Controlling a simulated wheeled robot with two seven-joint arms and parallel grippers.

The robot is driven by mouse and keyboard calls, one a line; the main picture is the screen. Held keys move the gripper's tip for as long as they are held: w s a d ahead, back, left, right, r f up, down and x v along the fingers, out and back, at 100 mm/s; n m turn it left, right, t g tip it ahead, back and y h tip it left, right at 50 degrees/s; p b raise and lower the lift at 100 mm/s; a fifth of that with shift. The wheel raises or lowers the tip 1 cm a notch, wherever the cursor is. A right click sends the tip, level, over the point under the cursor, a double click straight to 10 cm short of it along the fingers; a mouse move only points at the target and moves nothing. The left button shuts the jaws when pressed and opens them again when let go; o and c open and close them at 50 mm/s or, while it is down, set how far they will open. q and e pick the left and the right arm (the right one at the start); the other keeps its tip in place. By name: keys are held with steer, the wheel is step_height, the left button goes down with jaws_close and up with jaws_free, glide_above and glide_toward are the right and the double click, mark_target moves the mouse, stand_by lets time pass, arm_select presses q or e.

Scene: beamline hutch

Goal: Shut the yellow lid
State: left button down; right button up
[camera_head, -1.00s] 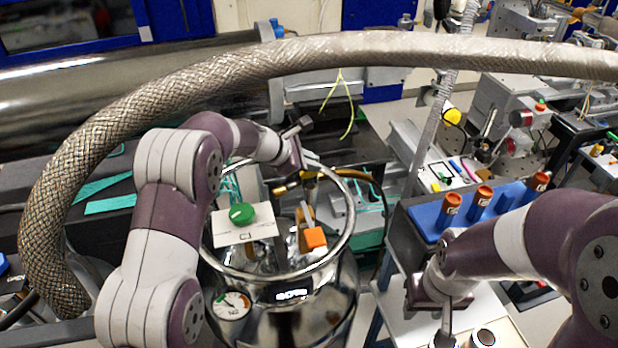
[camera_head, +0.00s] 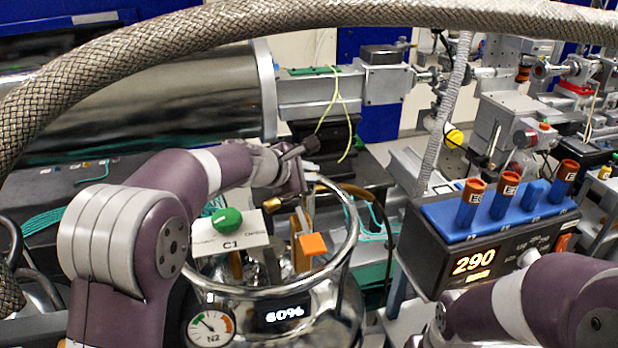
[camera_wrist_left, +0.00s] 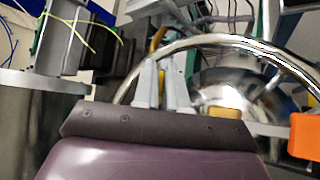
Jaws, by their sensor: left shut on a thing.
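My left gripper (camera_head: 310,180) reaches over the far rim of a shiny steel vessel (camera_head: 340,285). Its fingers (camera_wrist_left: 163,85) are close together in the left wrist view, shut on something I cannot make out. A small yellow-tan piece (camera_wrist_left: 225,112) is beside the fingers in that view. I cannot tell whether it belongs to the yellow lid, and no broad yellow lid shows clearly. Inside the vessel mouth are an orange block (camera_head: 313,244) and a white card marked C1 with a green knob (camera_head: 227,220). My right gripper is below the head view's edge.
A thick braided hose (camera_head: 200,45) arches across the top. A black box (camera_head: 470,262) reading 290, with a blue rack of orange-capped tubes, stands right of the vessel. A yellow knob (camera_head: 453,137) sits on equipment behind. A big metal cylinder (camera_head: 150,110) fills the back left.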

arm_select(q)
steer(key=c, duration=1.3)
jaws_free()
steer(key=shift+w, duration=0.1)
steer(key=shift+o, duration=0.2)
steer(key=b+v, duration=0.2)
steer(key=v, duration=1)
steer(key=shift+a+r, duration=0.15)
steer(key=shift+r, duration=0.05)
